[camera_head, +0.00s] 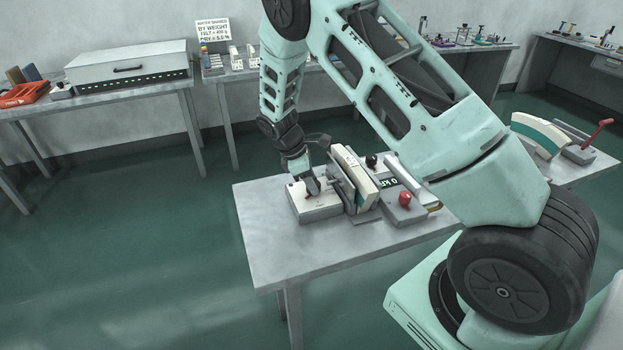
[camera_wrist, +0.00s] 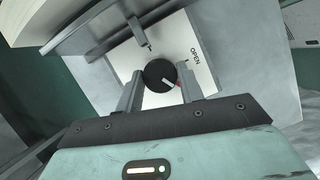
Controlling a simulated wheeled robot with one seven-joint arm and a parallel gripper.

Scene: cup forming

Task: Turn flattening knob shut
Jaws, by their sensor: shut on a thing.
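In the head view, my gripper (camera_head: 310,180) reaches down onto the white control box (camera_head: 316,205) at the table's left part; the knob is hidden there by my gripper.
Beside the control box stands a press-like fixture with a cream-coloured block (camera_head: 358,175). A red knob (camera_head: 405,198) and a black ball handle (camera_head: 371,160) are to its right. The front of the metal table (camera_head: 300,255) is bare. Other benches line the wall.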

